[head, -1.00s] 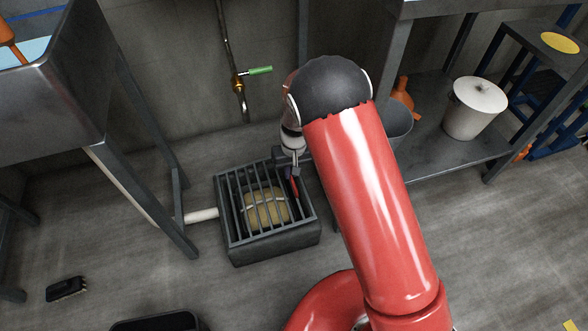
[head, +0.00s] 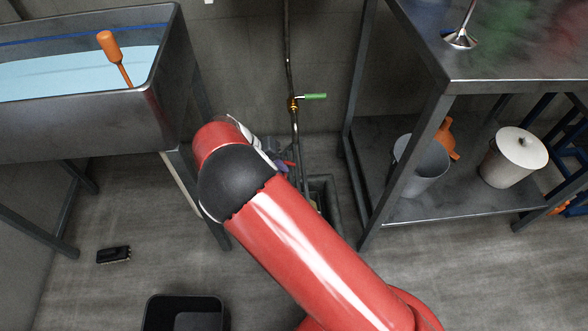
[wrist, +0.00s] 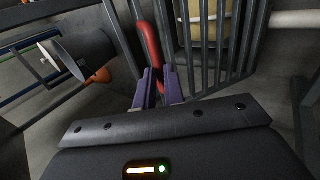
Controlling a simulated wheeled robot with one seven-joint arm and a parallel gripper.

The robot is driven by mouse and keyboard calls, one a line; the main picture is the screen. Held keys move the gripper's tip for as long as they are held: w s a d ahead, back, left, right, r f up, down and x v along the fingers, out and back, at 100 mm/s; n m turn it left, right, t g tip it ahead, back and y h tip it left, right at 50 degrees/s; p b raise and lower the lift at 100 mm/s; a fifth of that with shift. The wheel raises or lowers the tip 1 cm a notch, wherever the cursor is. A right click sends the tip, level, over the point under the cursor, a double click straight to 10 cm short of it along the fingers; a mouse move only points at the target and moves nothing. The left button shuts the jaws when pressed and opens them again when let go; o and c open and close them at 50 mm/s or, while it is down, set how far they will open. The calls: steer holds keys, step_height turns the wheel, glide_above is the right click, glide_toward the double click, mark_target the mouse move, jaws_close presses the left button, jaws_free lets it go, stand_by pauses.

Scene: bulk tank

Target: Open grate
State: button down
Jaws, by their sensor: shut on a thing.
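The floor box (head: 333,196) is mostly hidden behind my red arm in the head view. Its visible right part looks open at the top, with no bars seen across it. The grate's dark bars (wrist: 228,45) fill the upper middle and right of the wrist view, with a tan thing (wrist: 203,27) behind them. The grate's red handle (wrist: 150,45) stands between my fingers. My gripper (wrist: 159,82), with purple fingertips, is shut on this handle. In the head view my gripper (head: 284,166) is small and partly hidden at the box.
A steel basin (head: 165,75) stands at left, a steel table (head: 480,72) at right. A grey bucket (head: 422,172) and a white lidded pot (head: 513,158) sit on its lower shelf. A green-handled valve (head: 312,97) is behind. A black bin (head: 185,308) and a brush (head: 113,254) are on the floor.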

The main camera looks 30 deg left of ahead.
steer(key=shift+s+a, duration=0.6)
steer(key=shift+a, duration=0.2)
steer(key=shift+s+a, duration=0.55)
steer(key=shift+a, duration=0.2)
steer(key=c, duration=1.5)
jaws_free()
steer(key=shift+w+r, duration=0.1)
step_height(320, 180, up, 20)
